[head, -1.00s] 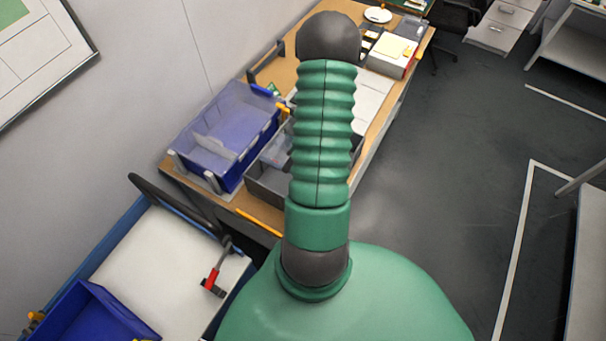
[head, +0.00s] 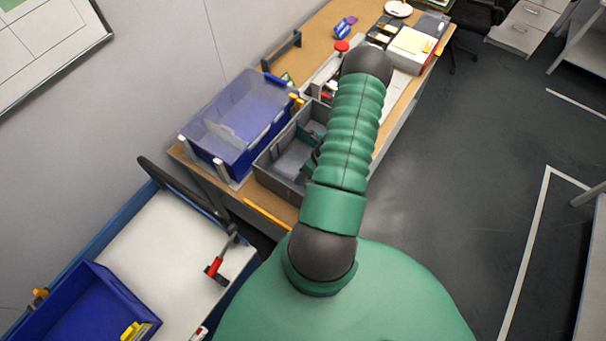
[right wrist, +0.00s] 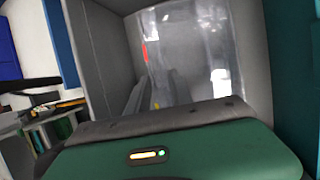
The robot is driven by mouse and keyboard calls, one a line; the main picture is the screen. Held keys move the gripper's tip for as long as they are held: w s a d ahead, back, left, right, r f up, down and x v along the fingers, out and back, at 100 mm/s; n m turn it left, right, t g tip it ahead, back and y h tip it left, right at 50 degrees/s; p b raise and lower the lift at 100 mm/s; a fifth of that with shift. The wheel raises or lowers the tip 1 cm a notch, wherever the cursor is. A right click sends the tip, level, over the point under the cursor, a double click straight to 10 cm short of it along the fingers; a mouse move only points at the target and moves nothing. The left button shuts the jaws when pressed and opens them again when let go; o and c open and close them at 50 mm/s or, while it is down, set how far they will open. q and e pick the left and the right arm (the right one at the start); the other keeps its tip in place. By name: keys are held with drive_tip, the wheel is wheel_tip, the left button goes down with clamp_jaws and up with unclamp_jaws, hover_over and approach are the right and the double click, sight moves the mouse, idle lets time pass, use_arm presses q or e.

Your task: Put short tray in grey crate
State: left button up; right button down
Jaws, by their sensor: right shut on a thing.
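The grey crate (head: 268,176) stands on the wooden desk, right of a blue bin. My right gripper (head: 312,158) is at the crate's opening, partly hidden behind my green arm. A clear, see-through piece, which I take for the short tray (head: 290,158), shows inside the crate's walls at the gripper. In the right wrist view the clear short tray (right wrist: 190,55) is in front of my fingers (right wrist: 150,95), with grey crate walls (right wrist: 95,50) on both sides. The gripper is shut on it. I cannot tell whether the tray touches the crate floor. My left gripper is not in view.
The blue bin with clear front (head: 235,118) stands close left of the crate. A red-topped item (head: 341,46) and papers lie farther back on the desk. A white table (head: 160,245) with a blue box (head: 85,310) and a red-handled clamp (head: 215,267) is at the lower left.

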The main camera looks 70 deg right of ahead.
drive_tip(key=c, duration=1.2)
unclamp_jaws()
drive_tip(key=shift+a, duration=0.1)
drive_tip(key=shift+o, duration=0.3)
drive_tip(key=shift+r, duration=0.15)
